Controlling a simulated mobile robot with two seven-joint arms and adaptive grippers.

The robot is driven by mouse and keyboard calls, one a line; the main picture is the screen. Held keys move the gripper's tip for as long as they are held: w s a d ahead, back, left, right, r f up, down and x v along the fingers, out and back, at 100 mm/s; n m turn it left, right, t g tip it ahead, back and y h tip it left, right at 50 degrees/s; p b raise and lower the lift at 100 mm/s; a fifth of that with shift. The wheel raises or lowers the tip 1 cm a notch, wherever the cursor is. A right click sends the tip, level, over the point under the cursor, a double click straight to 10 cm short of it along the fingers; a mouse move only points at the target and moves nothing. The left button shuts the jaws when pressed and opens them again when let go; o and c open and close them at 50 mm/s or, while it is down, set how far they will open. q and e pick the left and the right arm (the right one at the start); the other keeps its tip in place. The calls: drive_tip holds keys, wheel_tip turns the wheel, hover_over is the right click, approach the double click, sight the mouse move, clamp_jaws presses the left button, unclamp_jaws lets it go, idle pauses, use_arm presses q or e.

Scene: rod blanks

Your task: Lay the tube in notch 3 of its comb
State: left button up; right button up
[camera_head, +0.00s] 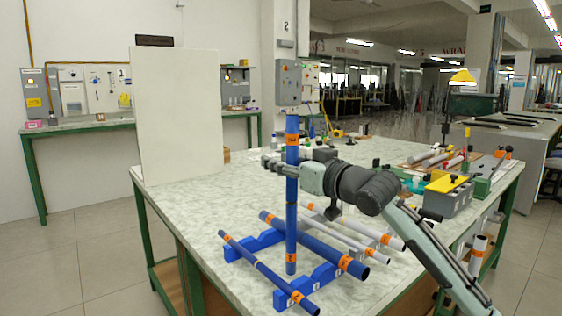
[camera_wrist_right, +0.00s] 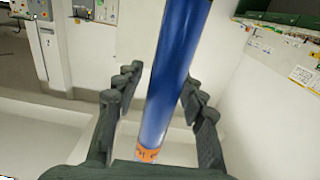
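A blue tube (camera_head: 291,205) with orange bands stands upright in the head view. My right gripper (camera_head: 292,165) is around its upper half; in the right wrist view the fingers (camera_wrist_right: 160,95) flank the tube (camera_wrist_right: 172,70), and I take them as shut on it. The tube's lower end shows over the blue comb (camera_head: 323,277), between two blue tubes lying across it: a thin one (camera_head: 265,270) on the left and a thicker one (camera_head: 318,245) on the right. Whether the lower end touches anything is unclear. The notch labels are too small to read. My left gripper is out of view.
Several white tubes (camera_head: 345,236) with orange bands lie right of the blue ones. A grey box with a yellow top (camera_head: 447,190) and other items stand at the table's right. A white panel (camera_head: 180,115) rises at the back left. The table's left part (camera_head: 195,215) is clear.

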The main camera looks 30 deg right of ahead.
drive_tip(key=shift+r, duration=0.1)
use_arm(q)
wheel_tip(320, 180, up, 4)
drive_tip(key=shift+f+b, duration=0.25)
drive_tip(key=shift+b, duration=0.55)
use_arm(e)
drive_tip(key=s+r, duration=0.1)
drive_tip(key=s, duration=1.1)
drive_tip(key=shift+d, duration=0.45)
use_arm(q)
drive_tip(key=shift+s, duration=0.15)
